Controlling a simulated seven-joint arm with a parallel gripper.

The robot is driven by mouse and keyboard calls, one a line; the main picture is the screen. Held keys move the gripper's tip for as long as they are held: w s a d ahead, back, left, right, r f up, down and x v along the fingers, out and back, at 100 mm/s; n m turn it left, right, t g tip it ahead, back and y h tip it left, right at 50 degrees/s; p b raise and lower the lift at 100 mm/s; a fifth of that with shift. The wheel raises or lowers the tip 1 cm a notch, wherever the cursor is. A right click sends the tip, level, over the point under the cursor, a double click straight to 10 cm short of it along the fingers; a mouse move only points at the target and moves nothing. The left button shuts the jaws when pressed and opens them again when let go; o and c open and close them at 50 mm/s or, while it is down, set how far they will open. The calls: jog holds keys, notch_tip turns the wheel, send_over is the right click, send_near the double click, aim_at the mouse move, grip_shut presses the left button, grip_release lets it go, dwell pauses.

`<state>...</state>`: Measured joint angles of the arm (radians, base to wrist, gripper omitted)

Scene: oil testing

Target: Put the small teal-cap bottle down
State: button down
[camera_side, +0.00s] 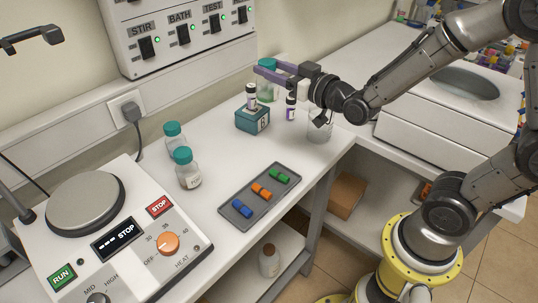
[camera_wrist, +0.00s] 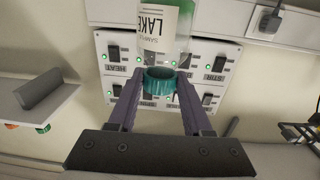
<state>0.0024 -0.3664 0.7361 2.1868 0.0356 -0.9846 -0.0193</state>
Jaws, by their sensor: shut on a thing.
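My gripper (camera_side: 270,75) is at the back of the white bench, shut on a clear bottle with a teal cap (camera_side: 267,93). In the wrist view, the purple fingers (camera_wrist: 160,80) close on both sides of the teal cap (camera_wrist: 158,84). That view shows the bottle upside down, with a white label reading "SAMPLE LAKE" (camera_wrist: 158,28). In the side view the bottle is upright, partly hidden by the fingers and the vial in front. I cannot tell whether its base touches the bench.
Two other teal-cap bottles (camera_side: 173,137) (camera_side: 186,169) stand at left. A blue block marked B (camera_side: 253,119) holds a vial (camera_side: 251,97); another vial (camera_side: 290,108) and a beaker (camera_side: 320,127) stand nearby. A grey tray (camera_side: 236,221) lies at the front, a hot plate (camera_side: 130,230) left.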

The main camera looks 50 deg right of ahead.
jog(key=shift+a+f+y, duration=0.2)
jog(key=shift+a+y, duration=0.1)
jog(key=shift+a, duration=0.1)
jog(key=shift+d, duration=0.2)
jog(key=s+a+n+y, duration=0.1)
jog(key=s+a+y, duration=0.1)
jog(key=s+a, duration=0.45)
jog(key=s+a+n+y, duration=0.1)
jog(key=s+a, duration=0.3)
jog(key=s, duration=0.6)
jog(key=shift+w+a+f, duration=0.75)
jog(key=shift+w+f, duration=1.4)
jog(key=shift+f, duration=0.05)
jog(key=shift+w+a+f, duration=0.8)
jog(key=shift+w+f, duration=1.4)
jog(key=shift+f, duration=0.05)
jog(key=shift+w+a+f, duration=0.75)
jog(key=shift+w+f, duration=1.4)
jog(key=shift+f, duration=0.05)
jog(key=shift+f, duration=0.1)
